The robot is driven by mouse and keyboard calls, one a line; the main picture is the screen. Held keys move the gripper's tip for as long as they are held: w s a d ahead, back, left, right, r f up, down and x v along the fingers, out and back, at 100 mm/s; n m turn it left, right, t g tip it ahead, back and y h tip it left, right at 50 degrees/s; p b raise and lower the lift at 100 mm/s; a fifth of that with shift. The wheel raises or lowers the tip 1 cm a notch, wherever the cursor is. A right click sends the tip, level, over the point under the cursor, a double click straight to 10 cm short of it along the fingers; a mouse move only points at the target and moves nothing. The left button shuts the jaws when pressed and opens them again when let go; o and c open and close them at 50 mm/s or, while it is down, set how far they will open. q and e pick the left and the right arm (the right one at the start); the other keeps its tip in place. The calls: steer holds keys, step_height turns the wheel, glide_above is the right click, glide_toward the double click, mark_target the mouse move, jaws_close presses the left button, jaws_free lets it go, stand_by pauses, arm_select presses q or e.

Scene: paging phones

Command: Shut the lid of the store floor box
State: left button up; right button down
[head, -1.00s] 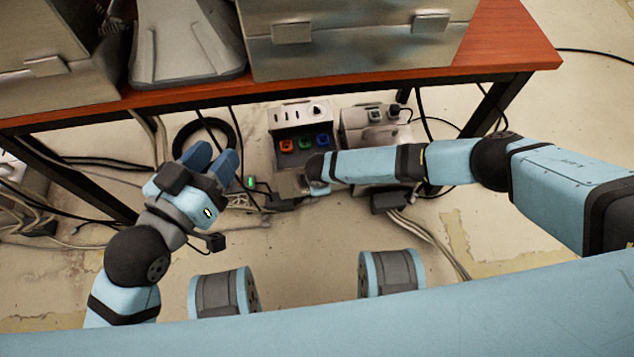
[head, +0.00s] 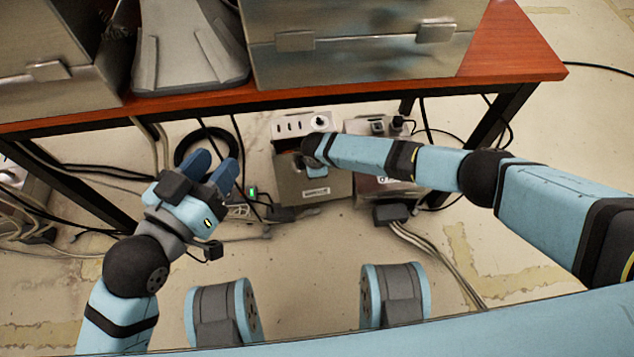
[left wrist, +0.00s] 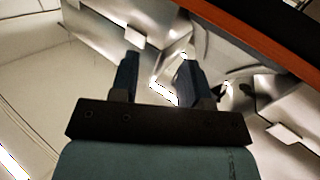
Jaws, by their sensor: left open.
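The floor box (head: 296,186) sits on the floor under the table. Its grey metal lid (head: 335,188), with a small pale label, now stands across the area where coloured sockets showed before. A dark strip still shows above the lid, and I cannot tell if it is fully shut. My right gripper (head: 314,165) is at the lid's upper part and hides some of it; its fingers are too hidden to read. My left gripper (head: 212,168) is open and empty, to the left of the box and apart from it. Its two fingers also show in the left wrist view (left wrist: 158,78).
A red-brown table (head: 510,62) carries metal cases (head: 365,60) above the box. A grey unit (head: 375,127) stands right of the box. Cables and a black cable coil (head: 178,150) lie on the floor to the left.

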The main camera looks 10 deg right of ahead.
steer(key=w+b, duration=0.2)
steer(key=w, duration=0.2)
steer(key=shift+w+a+f, duration=0.1)
steer(key=shift+w+f, duration=0.05)
arm_select(q)
steer(key=shift+w+a+r+m+t+h+b, duration=0.25)
steer(key=shift+w+a+r+m+t, duration=0.1)
steer(key=shift+w+m, duration=0.3)
steer(key=shift+w+a+r+m+t+h+b, duration=0.2)
steer(key=shift+w+a+m+t, duration=0.15)
steer(key=shift+m, duration=0.4)
arm_select(e)
steer(key=shift+w, duration=0.6)
